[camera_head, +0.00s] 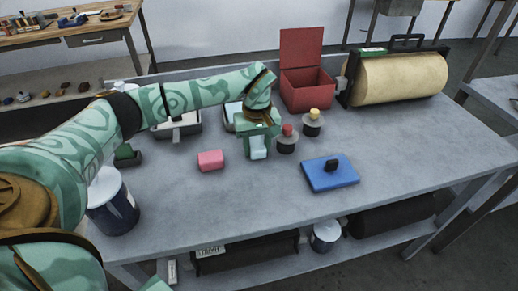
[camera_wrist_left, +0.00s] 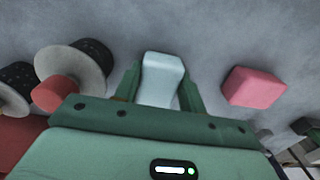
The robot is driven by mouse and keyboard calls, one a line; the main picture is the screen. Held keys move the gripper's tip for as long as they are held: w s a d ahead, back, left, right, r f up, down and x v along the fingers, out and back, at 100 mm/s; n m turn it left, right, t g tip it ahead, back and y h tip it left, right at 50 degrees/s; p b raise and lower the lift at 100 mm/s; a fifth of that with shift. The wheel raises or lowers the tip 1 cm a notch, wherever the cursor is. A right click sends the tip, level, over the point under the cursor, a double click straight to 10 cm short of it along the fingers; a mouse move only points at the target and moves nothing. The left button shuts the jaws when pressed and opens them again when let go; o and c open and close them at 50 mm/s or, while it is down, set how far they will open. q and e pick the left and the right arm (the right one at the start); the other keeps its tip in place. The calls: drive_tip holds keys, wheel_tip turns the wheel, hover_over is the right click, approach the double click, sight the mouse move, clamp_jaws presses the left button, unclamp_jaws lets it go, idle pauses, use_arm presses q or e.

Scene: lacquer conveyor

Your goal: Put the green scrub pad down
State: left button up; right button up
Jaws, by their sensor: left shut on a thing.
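My left gripper (camera_head: 258,142) is over the middle of the grey table (camera_head: 235,205), pointing down. In the left wrist view its two green fingers (camera_wrist_left: 160,95) are shut on a pale blue-green block (camera_wrist_left: 162,75), which also shows in the head view (camera_head: 258,150). I cannot tell whether the block touches the table. A dark green piece (camera_head: 126,152) lies at the table's left, partly behind my arm. Another green pad-like piece (camera_head: 372,51) is on top of the roll stand. My right gripper is not in view.
A pink block (camera_head: 210,160) lies left of the gripper. Two dark round pots, red-topped (camera_head: 287,143) and yellow-topped (camera_head: 312,126), stand close on its right. A blue slab (camera_head: 330,177) lies farther right. An open red box (camera_head: 306,92) stands behind. The front middle is clear.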

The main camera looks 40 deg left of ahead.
sight(257, 145)
use_arm(q)
drive_tip(key=o, duration=0.9)
drive_tip(key=shift+f, duration=0.15)
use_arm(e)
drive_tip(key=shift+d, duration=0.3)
use_arm(q)
wheel_tip(257, 145, up, 12)
drive_tip(key=p, duration=0.4)
drive_tip(key=shift+d+p, duration=0.1)
drive_tip(key=shift+p, duration=0.25)
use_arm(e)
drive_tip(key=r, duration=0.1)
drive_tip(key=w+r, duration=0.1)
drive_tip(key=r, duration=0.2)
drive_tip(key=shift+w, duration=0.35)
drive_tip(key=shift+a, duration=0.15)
